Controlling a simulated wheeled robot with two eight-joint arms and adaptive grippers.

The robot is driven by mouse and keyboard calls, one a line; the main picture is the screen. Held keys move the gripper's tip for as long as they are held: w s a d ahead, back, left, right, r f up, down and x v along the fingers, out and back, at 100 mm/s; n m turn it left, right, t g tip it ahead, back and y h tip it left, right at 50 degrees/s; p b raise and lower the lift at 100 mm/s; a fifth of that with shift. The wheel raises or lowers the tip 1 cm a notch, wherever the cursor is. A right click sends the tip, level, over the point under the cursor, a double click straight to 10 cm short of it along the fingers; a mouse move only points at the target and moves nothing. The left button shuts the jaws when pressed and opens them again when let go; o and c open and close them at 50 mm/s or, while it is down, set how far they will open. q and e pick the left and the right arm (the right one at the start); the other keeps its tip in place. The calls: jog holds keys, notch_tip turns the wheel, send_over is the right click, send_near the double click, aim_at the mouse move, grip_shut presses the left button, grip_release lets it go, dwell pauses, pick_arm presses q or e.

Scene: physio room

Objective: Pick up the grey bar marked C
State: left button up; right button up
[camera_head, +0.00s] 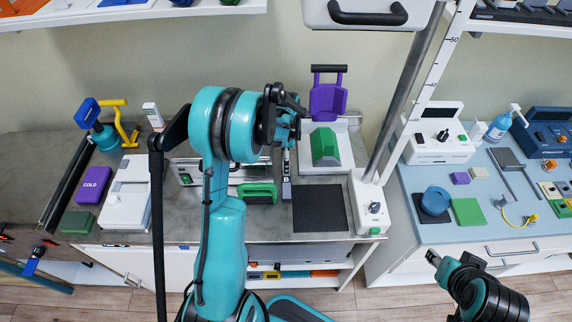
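I cannot make out a grey bar marked C in the head view. A narrow grey bar marked B (286,188) stands on the middle counter, just below my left gripper in the picture. My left gripper (297,118) is over the back of this counter, its fingers small and partly hidden by its own wrist. I cannot tell whether it is open or holds anything. My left arm covers part of the counter to the left of bar B. My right gripper (434,257) is low at the right, in front of the right-hand cabinet, its fingers too small to read.
A black mat (320,209), a green block on a white stand (325,148) and a purple chair-shaped piece (327,99) lie right of bar B. A green handle (258,193) is left of it. A slanted metal post (405,90) rises at the counter's right end.

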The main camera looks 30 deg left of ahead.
pick_arm(q)
jog(key=shift+f, duration=0.1)
jog(key=c, duration=1.2)
